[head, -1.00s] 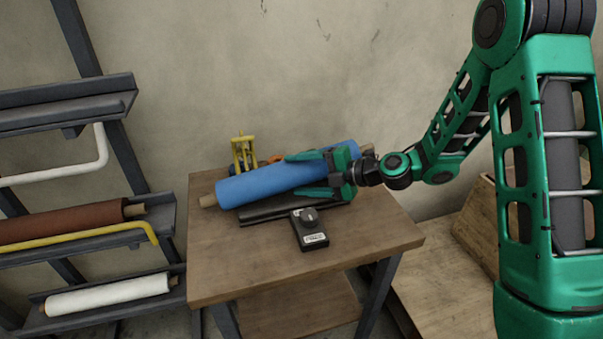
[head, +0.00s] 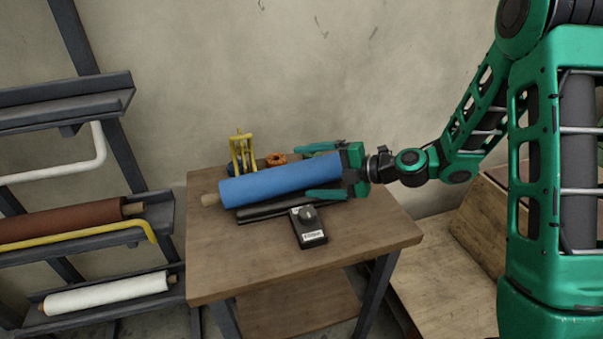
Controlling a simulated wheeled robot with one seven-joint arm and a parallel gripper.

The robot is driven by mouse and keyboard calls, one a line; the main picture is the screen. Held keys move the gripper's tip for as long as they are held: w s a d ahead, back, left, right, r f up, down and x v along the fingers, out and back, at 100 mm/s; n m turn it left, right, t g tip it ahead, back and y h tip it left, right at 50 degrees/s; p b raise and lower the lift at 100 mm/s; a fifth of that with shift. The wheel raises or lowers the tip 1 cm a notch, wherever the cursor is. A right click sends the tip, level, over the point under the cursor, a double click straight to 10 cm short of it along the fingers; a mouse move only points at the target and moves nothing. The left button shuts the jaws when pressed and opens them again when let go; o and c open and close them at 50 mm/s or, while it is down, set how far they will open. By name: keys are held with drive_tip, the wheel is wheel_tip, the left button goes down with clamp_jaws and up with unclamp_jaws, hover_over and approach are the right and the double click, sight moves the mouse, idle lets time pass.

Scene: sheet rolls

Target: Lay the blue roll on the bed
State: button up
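The blue roll (head: 275,180) lies lengthwise on the dark bed (head: 262,211), which sits on the wooden table. The roll's tan core end sticks out at the left. The roll hides most of the bed; only its front edge shows. My gripper (head: 323,170) is at the roll's right end. Its two green fingers are spread, one behind the roll and one in front, with small gaps to the blue surface. My gripper's palm hides the roll's right core end.
A black box with a knob (head: 308,228) stands in front of the bed. A yellow frame (head: 243,152) and an orange ring (head: 276,159) stand behind the roll. A rack (head: 160,212) with brown and white rolls is at the left. The table's (head: 260,265) front is clear.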

drive_tip(key=v, duration=0.8)
drive_tip(key=shift+d, duration=0.1)
drive_tip(key=s+d+f+m+g+h, duration=0.15)
drive_tip(key=s+d+m+h, duration=0.25)
drive_tip(key=s+d+m, duration=0.4)
drive_tip(key=s+d+f+m+g+h, duration=0.1)
drive_tip(key=s+d+m+g+h, duration=0.1)
drive_tip(key=s+d+m+h, duration=0.55)
drive_tip(key=s+d+r+m+g, duration=0.1)
drive_tip(key=s+d+r+m, duration=0.1)
drive_tip(key=s+d+m, duration=0.5)
drive_tip(key=s+d+r+m+g, duration=0.1)
drive_tip(key=s+d+r+m, duration=0.2)
drive_tip(key=s+d+m, duration=0.4)
drive_tip(key=s+m+h, duration=0.1)
drive_tip(key=s+m, duration=0.1)
drive_tip(key=m, duration=0.4)
drive_tip(key=shift+g, duration=0.35)
drive_tip(key=shift+r, duration=0.1)
